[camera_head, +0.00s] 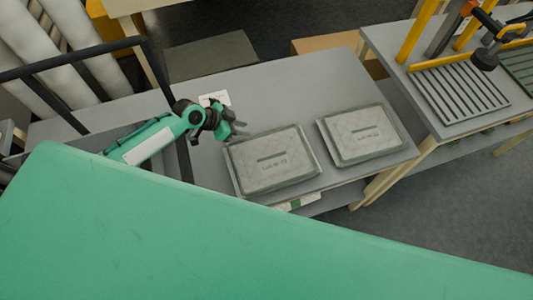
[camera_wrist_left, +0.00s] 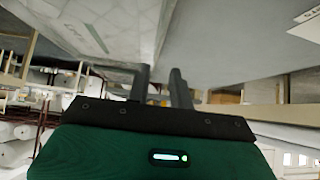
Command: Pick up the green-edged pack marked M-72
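Two flat, pale grey-green packs lie side by side on the grey table (camera_head: 290,95). The left pack (camera_head: 272,172) has a green bar and a printed mark that seems to read M-72, though it is small. The right pack (camera_head: 352,146) has a similar bar and a mark too blurred to read. My left gripper (camera_head: 240,129) is just off the far left corner of the left pack. In the left wrist view its two fingers (camera_wrist_left: 160,74) stand apart with nothing between them, and a pale pack (camera_wrist_left: 105,22) shows beyond them. My right gripper is not in view.
A white label (camera_head: 214,98) lies on the table behind my left gripper. A second table (camera_head: 445,115) at the right holds a slatted plate and a yellow frame. White rolls (camera_head: 50,60) stand at the far left.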

